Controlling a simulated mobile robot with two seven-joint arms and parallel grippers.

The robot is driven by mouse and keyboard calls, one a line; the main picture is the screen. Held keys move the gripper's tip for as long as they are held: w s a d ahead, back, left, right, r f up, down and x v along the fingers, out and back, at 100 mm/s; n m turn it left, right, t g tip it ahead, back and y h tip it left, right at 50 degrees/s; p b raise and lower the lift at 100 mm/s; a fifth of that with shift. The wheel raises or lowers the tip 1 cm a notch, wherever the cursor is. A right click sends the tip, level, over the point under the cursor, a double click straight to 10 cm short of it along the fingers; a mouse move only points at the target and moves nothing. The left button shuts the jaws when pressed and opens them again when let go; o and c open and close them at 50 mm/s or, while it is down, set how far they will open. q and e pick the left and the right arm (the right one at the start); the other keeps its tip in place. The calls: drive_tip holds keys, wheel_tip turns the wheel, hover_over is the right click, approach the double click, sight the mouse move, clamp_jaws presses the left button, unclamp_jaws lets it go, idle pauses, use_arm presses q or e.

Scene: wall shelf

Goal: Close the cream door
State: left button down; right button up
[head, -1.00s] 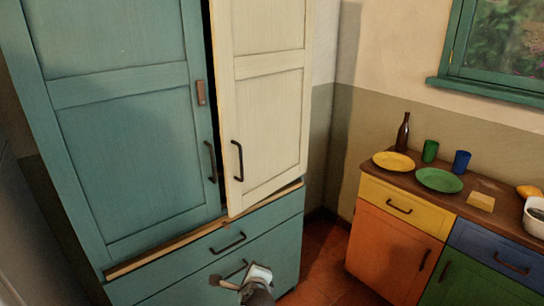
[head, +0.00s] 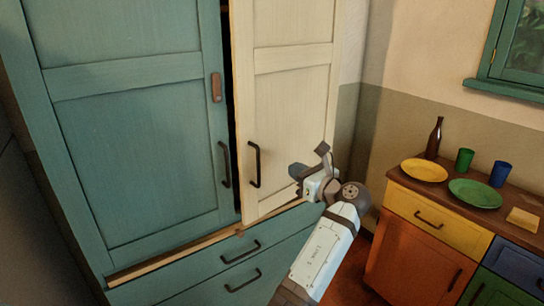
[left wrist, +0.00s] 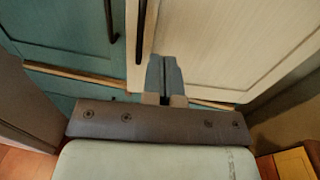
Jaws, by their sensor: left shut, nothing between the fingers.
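The cream door (head: 290,110) is the right door of a tall teal cupboard and stands slightly ajar. A dark gap shows between its left edge and the teal door (head: 140,150). Its black bar handle (head: 254,165) is near that left edge. My left gripper (head: 300,171) is in front of the lower right part of the cream door, to the right of the handle. In the left wrist view, its fingers (left wrist: 163,76) are together and empty, in front of the lower cream door (left wrist: 220,40). I cannot tell whether they touch it. My right gripper is not in view.
Teal drawers (head: 235,265) lie below the doors, under a pale wooden ledge (head: 170,255). At right, a low colored cabinet (head: 415,250) carries a yellow plate (head: 424,170), a green plate (head: 475,193), cups and a bottle (head: 434,138). The wall is right of the cupboard.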

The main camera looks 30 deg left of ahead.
sight(262, 153)
use_arm(q)
drive_tip(key=x, duration=1.3)
drive_tip(key=shift+s+a+p, duration=0.1)
drive_tip(key=shift+a+p, duration=0.15)
drive_tip(key=shift+p, duration=0.15)
